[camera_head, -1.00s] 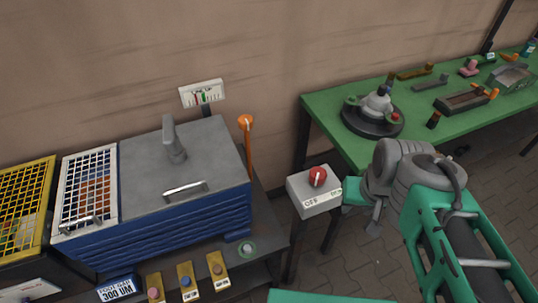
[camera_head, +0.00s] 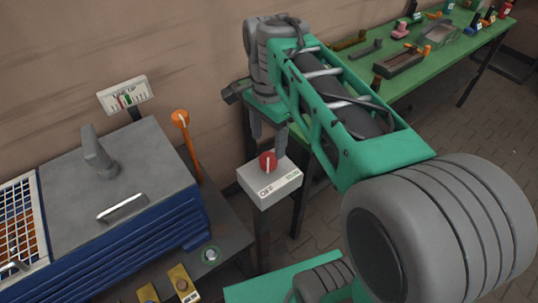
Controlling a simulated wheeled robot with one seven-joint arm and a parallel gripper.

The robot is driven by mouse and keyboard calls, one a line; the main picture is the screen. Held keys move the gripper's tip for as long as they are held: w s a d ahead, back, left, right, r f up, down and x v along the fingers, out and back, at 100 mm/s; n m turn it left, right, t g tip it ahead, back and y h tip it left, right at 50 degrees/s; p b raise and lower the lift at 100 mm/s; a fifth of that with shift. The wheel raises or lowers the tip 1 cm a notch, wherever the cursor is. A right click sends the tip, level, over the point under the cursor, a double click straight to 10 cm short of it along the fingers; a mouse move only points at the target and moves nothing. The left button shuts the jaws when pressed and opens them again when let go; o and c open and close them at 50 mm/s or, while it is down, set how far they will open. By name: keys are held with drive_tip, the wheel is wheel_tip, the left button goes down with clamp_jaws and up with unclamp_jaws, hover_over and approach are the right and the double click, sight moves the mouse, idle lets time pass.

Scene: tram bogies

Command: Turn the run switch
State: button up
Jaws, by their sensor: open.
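The run switch is a pale grey box (camera_head: 268,187) on a dark stand, with a red round knob (camera_head: 268,161) on top. The front label reads OFF on the left, with a smaller, unclear label at the right. The knob carries a white mark that looks roughly upright in the picture. My gripper (camera_head: 268,147) points down over the box, its two grey fingers apart, one to each side of the knob in the picture. I cannot tell whether they touch the knob. My arm reaches over from the right.
A blue cabinet with a grey lid (camera_head: 110,185) stands left, with an orange-topped lever (camera_head: 181,118) beside it and a gauge (camera_head: 124,96) behind. A green workbench (camera_head: 455,45) with tools runs back right, partly hidden by my arm. Tiled floor (camera_head: 325,215) shows right of the switch.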

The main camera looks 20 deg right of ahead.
sight(268, 157)
wheel_tip(268, 157, down, 6)
drive_tip(key=shift+r, duration=0.2)
drive_tip(key=c, duration=1.4)
